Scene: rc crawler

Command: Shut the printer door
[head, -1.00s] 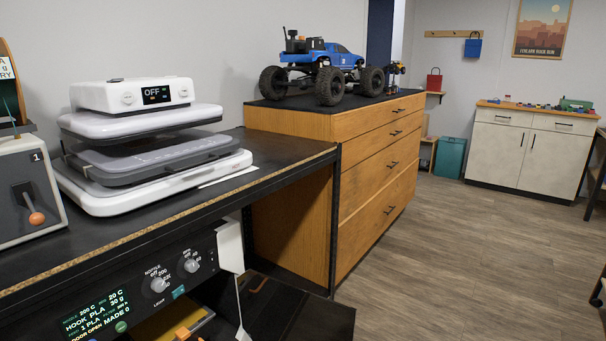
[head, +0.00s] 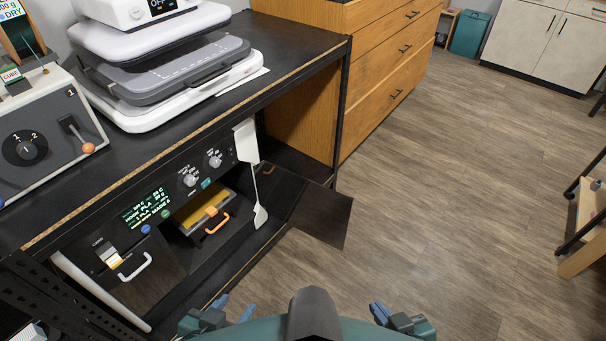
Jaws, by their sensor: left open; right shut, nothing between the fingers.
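The printer (head: 165,243) sits under the black worktop at the left, with a lit screen and knobs on its front. Its chamber is uncovered, showing a yellow plate (head: 203,205) with an orange handle. The printer door, a dark panel (head: 322,208), stands open to the right of the chamber and reaches out over the floor. My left gripper (head: 222,314) is at the bottom edge, open and empty. My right gripper (head: 385,314) is at the bottom edge to the right, shut and empty. Both are partly cut off and well apart from the door.
A white scraper-like piece (head: 259,213) hangs by the chamber's right side. A white press (head: 165,70) and a grey lever box (head: 45,130) stand on the worktop (head: 290,38). A wooden drawer cabinet (head: 385,85) is behind. The floor (head: 450,190) at right is mostly clear.

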